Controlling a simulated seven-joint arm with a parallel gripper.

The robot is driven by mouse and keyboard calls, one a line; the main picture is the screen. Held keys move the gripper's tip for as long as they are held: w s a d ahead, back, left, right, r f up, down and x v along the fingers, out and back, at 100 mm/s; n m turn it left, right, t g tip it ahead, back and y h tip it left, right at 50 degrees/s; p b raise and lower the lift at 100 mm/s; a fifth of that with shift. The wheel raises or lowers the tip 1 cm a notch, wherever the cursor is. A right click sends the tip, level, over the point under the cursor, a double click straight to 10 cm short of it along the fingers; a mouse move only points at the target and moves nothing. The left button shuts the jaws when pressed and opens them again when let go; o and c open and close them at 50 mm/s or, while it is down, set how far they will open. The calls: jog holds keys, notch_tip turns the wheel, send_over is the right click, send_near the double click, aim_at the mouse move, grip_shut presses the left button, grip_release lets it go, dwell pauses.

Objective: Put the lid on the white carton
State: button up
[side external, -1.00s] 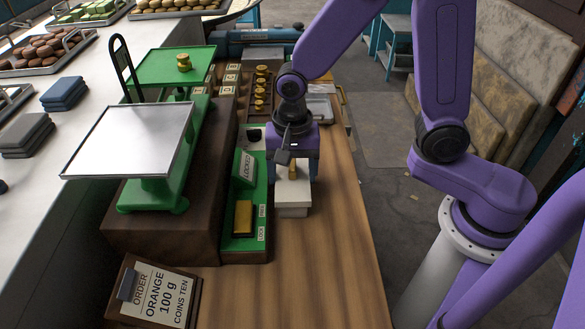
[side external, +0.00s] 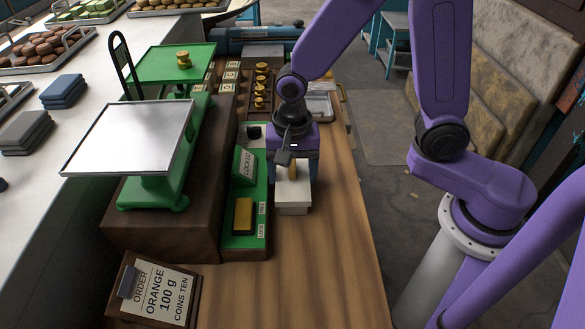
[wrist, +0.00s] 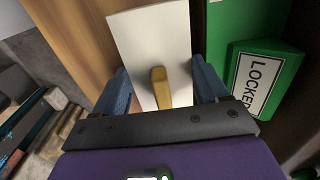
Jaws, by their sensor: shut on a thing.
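The white lid (wrist: 150,35) is a flat plate with a brass handle (wrist: 160,88) on top. In the wrist view my gripper (wrist: 162,85) has its blue fingers at the lid's two sides, with the handle between them. In the side view my gripper (side external: 294,178) points down over the white carton (side external: 293,210), which stands on the wooden counter. The lid is over the carton, very low. Whether it is fully seated cannot be told, as my gripper hides the far part.
A green stand with a LOCKED sign (side external: 245,165) and a brass block (side external: 243,215) is close on the carton's left. A green scale (side external: 150,190) stands farther left. An order card (side external: 160,295) is at the front. The counter is clear in front and to the right.

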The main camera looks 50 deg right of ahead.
jog(key=o, duration=1)
jog(key=shift+c, duration=0.5)
jog(key=shift+o, duration=0.7)
jog(key=shift+w+a, duration=0.1)
jog(key=shift+r, duration=0.1)
jog(key=shift+a+r, duration=0.1)
jog(key=shift+r, duration=3.3)
jog(key=shift+d, duration=0.2)
